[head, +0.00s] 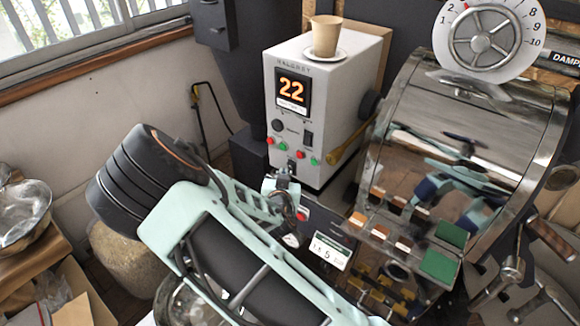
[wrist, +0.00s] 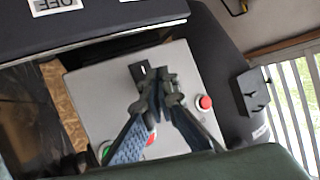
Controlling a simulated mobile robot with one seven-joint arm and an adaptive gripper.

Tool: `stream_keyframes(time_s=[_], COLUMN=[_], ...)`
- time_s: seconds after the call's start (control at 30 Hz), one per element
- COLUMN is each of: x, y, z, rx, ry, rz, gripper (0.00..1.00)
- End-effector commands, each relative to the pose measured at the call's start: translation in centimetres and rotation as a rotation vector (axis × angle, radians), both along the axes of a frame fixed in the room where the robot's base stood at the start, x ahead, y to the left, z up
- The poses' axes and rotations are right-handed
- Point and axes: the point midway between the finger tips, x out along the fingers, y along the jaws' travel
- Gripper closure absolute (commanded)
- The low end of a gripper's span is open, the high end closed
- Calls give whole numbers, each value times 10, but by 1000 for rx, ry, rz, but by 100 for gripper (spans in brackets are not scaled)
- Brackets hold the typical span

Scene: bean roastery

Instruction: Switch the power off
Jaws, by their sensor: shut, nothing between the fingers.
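A white control box (head: 325,95) with a lit display reading 22 stands at the back centre in the head view. Its front has a dark switch (head: 308,137), a round dark knob (head: 278,125), and red and green buttons. A small dark switch plate (wrist: 137,71) shows on the grey panel (wrist: 95,95) in the wrist view. I cannot tell for certain which control is the power switch. My gripper (head: 289,176) is shut and empty, low in front of the box. In the wrist view its fingertips (wrist: 160,78) are close beside the plate; contact is unclear.
A paper cup (head: 325,35) stands on a saucer on the box. A shiny roaster drum (head: 420,140) with a dial (head: 482,38) is close on the right. Below it are coloured tiles and a white card (head: 329,252). A red button (wrist: 205,102) sits near my fingers.

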Motion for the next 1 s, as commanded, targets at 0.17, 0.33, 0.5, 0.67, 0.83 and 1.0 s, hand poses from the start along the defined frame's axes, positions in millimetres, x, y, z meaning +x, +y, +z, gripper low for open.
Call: stream_keyframes(time_s=[0.17,0.33,0.5,0.67,0.83,1.0], x=[0,1,5,7,7,7], y=[0,-1,-5,-5,-5,-6], z=[0,0,0,1,1,1], rx=[0,1,1,1,0,0], ry=[0,0,0,0,0,0], rz=[0,0,-1,0,0,0], gripper=[100,100,100,100,100,100])
